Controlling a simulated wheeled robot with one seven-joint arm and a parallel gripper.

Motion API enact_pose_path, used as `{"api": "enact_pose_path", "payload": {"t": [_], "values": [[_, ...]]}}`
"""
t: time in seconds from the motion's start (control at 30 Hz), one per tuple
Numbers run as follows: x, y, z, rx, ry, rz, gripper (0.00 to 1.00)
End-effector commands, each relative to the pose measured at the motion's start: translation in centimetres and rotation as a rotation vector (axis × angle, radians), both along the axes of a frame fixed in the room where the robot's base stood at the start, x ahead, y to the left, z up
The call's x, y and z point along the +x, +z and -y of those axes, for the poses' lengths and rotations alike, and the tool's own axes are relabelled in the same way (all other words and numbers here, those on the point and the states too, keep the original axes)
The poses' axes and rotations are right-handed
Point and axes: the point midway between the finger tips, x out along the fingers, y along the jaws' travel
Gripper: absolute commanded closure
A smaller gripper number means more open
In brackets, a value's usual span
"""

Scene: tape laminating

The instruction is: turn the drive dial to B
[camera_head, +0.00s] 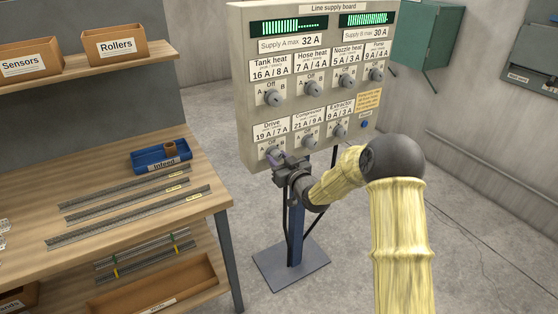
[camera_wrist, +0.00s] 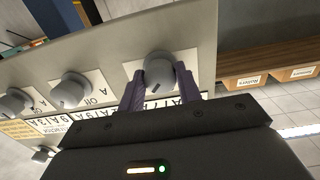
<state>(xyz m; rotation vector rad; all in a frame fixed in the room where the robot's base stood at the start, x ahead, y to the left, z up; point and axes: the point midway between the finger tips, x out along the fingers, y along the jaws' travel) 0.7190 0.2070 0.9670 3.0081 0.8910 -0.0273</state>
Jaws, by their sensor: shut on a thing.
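The drive dial (camera_head: 273,152) is a round grey knob at the lower left of the line supply board (camera_head: 246,100), under the label "Drive 19 A / 7 A". My gripper (camera_head: 284,161) is at this dial, with its purple fingers on either side of it. In the wrist view the drive dial (camera_wrist: 158,68) sits between the fingertips of my gripper (camera_wrist: 160,82), which is shut on it. A short dark mark on the knob's face points down and slightly left in that view. The fingers and gripper body hide most of the lettering around the dial, so its setting cannot be read surely.
The compressor dial (camera_head: 310,142) and extractor dial (camera_head: 340,130) are close to the right, with a blue button (camera_head: 365,124) beyond. A row of dials runs above. The wooden workbench (camera_head: 120,170) with a blue tray (camera_head: 160,162) stands to the left.

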Motion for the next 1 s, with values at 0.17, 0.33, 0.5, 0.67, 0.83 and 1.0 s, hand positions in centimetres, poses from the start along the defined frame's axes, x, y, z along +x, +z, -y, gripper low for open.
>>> {"api": "enact_pose_path", "payload": {"t": [0.17, 0.33, 0.5, 0.67, 0.83, 1.0], "values": [[0.0, -0.1, 0.0, -0.001, 0.000, -0.004, 0.89], [0.0, -0.1, 0.1, -0.001, -0.001, -0.004, 0.60], [0.0, -0.1, 0.0, -0.002, 0.000, -0.003, 0.44], [0.0, -0.1, 0.0, -0.001, 0.000, -0.002, 0.44], [-0.4, -0.1, 0.4, -0.001, -0.001, 0.000, 0.44], [-1.9, -0.1, 1.4, -0.002, -0.001, -0.001, 0.44]]}}
